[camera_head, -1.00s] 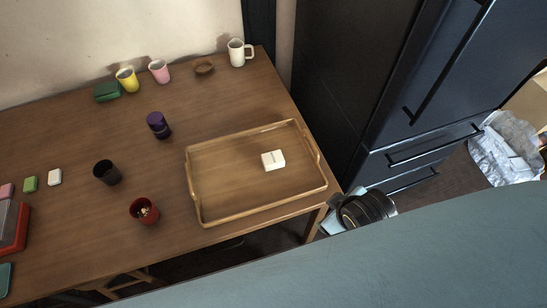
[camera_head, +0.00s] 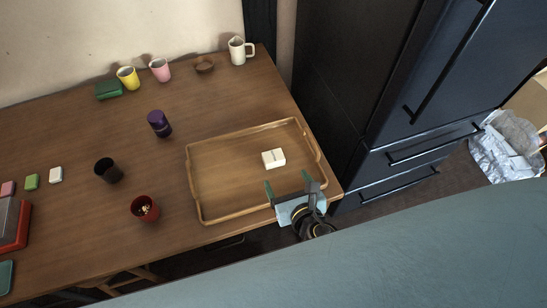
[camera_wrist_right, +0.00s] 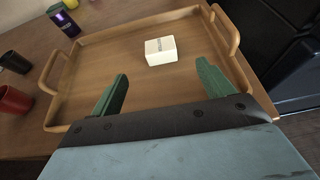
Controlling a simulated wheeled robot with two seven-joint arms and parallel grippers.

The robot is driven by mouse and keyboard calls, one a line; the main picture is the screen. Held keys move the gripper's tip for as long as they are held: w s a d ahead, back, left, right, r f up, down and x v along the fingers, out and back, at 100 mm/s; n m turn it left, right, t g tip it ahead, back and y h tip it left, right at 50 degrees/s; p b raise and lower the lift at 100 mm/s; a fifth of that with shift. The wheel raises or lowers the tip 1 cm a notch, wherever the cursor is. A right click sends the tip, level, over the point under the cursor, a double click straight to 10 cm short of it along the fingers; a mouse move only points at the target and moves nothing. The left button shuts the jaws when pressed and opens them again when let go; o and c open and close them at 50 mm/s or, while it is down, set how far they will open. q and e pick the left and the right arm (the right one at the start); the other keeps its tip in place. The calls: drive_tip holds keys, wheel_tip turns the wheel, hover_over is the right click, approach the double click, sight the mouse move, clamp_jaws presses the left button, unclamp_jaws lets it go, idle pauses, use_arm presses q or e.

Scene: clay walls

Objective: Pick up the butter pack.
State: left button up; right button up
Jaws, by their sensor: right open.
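The butter pack (camera_head: 273,158) is a small cream-white block with a dark mark on top. It lies on the floor of the wooden tray (camera_head: 222,178), right of the middle. My right gripper (camera_head: 289,188) is open and empty over the tray's front edge, short of the pack. In the right wrist view the pack (camera_wrist_right: 161,51) lies beyond and between the two green fingers of the gripper (camera_wrist_right: 160,88), not touching them. My left gripper is not in view.
The tray has raised handles (camera_wrist_right: 225,29). Left of it stand a purple canister (camera_head: 159,124), a black cup (camera_head: 108,170) and a red cup (camera_head: 145,208). A white pitcher (camera_head: 237,50) stands at the back. A dark fridge (camera_head: 350,90) rises to the right.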

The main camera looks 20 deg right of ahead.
sight(274, 158)
drive_tip(key=b+x, duration=0.1)
drive_tip(key=x, duration=0.6)
drive_tip(key=shift+w+f, duration=0.2)
drive_tip(key=shift+w, duration=0.05)
drive_tip(key=b+x, duration=0.1)
drive_tip(key=x, duration=0.4)
drive_tip(key=shift+b, duration=0.4)
drive_tip(key=c, duration=1.1)
